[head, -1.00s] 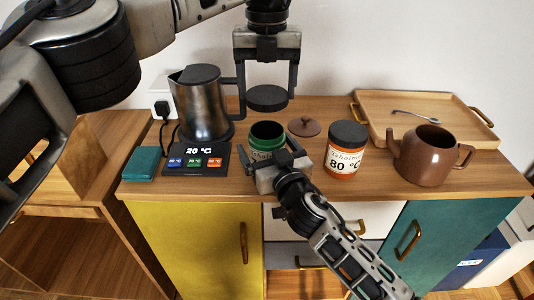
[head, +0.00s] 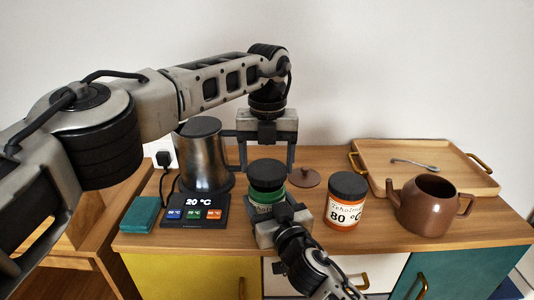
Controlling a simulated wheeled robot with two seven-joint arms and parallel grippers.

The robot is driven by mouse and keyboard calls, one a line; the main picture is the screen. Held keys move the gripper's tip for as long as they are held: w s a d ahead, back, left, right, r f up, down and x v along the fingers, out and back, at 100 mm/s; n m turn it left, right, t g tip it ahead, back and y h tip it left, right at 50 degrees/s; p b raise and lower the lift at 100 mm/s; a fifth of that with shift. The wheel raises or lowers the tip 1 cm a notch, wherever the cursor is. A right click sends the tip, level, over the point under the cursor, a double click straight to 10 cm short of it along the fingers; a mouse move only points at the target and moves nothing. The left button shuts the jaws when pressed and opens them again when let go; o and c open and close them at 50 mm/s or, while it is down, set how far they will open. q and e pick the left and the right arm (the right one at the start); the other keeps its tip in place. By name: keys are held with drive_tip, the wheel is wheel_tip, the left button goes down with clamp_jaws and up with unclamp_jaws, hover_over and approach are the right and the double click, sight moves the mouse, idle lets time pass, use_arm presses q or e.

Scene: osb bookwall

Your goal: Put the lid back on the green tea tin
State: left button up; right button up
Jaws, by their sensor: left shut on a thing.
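The green tea tin (head: 268,198) stands on the wooden cabinet top in the head view, its lower front hidden by my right gripper. The round black lid (head: 266,173) is held level by my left gripper (head: 266,166), directly over the tin's mouth. The lid hides the mouth, and I cannot tell whether it is fully seated. My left gripper comes down from behind and is shut on the lid. My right gripper (head: 274,209) reaches in from the front, its fingers on both sides of the tin's body, shut on it.
A kettle (head: 202,160) and its temperature panel (head: 195,212) stand left, beside a teal block (head: 141,215). A brown teapot lid (head: 304,177), an orange tin (head: 345,203) and a brown teapot (head: 428,205) stand right. A wooden tray (head: 460,178) with a spoon (head: 412,163) lies behind.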

idle(0.4)
use_arm(q)
drive_tip(key=shift+f, duration=0.9)
drive_tip(key=shift+f, duration=0.55)
